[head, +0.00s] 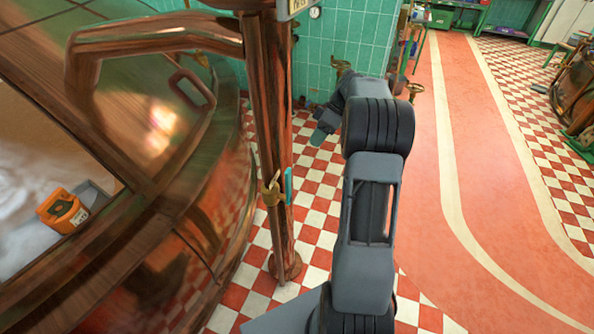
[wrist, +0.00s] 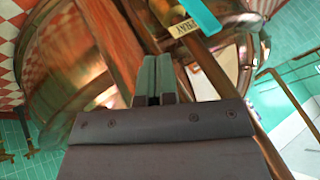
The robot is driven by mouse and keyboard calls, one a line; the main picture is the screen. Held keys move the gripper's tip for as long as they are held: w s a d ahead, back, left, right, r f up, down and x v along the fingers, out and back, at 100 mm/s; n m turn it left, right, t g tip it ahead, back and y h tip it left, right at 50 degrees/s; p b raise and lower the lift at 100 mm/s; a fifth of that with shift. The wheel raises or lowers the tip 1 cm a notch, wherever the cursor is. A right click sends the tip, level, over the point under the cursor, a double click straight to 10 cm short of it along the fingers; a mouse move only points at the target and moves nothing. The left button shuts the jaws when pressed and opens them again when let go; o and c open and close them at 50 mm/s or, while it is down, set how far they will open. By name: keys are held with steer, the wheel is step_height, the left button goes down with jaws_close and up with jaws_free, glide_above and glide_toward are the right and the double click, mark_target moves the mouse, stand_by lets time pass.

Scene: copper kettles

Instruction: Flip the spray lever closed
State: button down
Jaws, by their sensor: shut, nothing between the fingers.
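The spray lever, a teal handle (head: 288,185), sits on a brass valve (head: 271,190) on the upright copper pipe. In the head view the handle runs roughly along the pipe. In the wrist view the teal handle (wrist: 201,14) slants across the top edge, beside a tag (wrist: 184,28) whose lettering seems to end in "RAY". My gripper (head: 320,137) is to the right of the pipe, above the lever in the picture. It is shut and empty, its fingertips (wrist: 154,62) apart from the lever in the wrist view.
A large copper kettle (head: 215,215) fills the left, with an orange box (head: 62,210) seen through its opening. The copper pipe (head: 268,100) stands between kettle and arm. More brass fittings (head: 414,90) are behind my arm. The red floor path (head: 500,200) at right is clear.

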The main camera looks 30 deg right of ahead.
mark_target(288, 188)
steer(key=s+a+f+p, duration=0.1)
steer(key=s+a+f, duration=0.2)
steer(key=a+f, duration=0.4)
steer(key=shift+a, duration=0.65)
steer(key=shift+s, duration=0.15)
